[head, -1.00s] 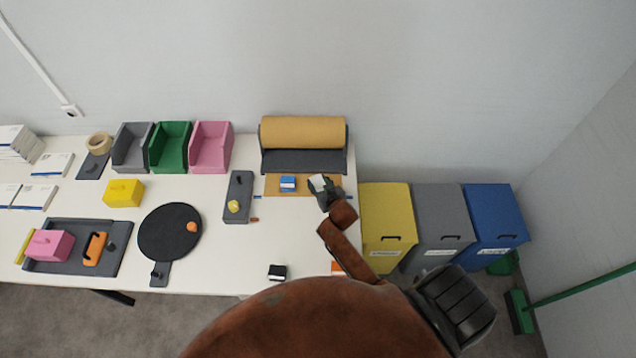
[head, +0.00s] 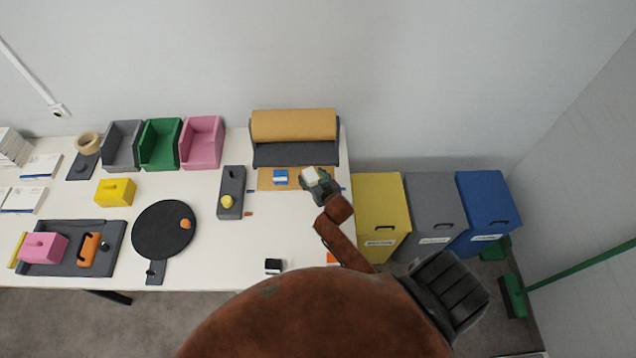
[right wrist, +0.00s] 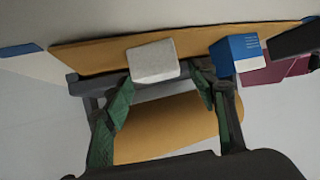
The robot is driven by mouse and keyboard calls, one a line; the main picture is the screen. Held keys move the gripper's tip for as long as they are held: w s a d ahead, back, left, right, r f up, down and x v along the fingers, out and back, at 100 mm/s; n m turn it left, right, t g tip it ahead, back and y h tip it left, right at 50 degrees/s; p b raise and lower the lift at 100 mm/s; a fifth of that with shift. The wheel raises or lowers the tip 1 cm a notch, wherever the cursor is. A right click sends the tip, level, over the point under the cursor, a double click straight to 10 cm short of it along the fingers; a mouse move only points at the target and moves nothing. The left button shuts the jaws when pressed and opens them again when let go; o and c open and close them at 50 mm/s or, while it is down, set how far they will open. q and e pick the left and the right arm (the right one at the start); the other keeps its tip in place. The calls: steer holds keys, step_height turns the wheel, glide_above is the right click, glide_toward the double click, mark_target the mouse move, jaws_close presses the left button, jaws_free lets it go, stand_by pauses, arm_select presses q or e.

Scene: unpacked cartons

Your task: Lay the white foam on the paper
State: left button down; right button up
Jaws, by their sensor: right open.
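The white foam (head: 311,174) is a small pale block at the right part of the brown paper (head: 265,184) in front of the roll. In the right wrist view the foam (right wrist: 152,62) appears to rest on the paper (right wrist: 88,55). My right gripper (head: 318,183) is at the foam. In the right wrist view its green-padded fingers (right wrist: 162,88) stand apart, with the foam at their tips; I cannot tell whether they touch it. The foam's far side is hidden. My left gripper is out of view.
A blue and white box (head: 281,177) sits on the paper left of the foam. The paper roll (head: 293,125) stands behind. Yellow (head: 381,205), grey (head: 433,207) and blue (head: 487,203) bins stand right of the table. The table's right front (head: 295,225) is largely clear.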

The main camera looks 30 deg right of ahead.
steer(key=v, duration=1)
steer(key=shift+p, duration=0.35)
steer(key=shift+s, duration=0.15)
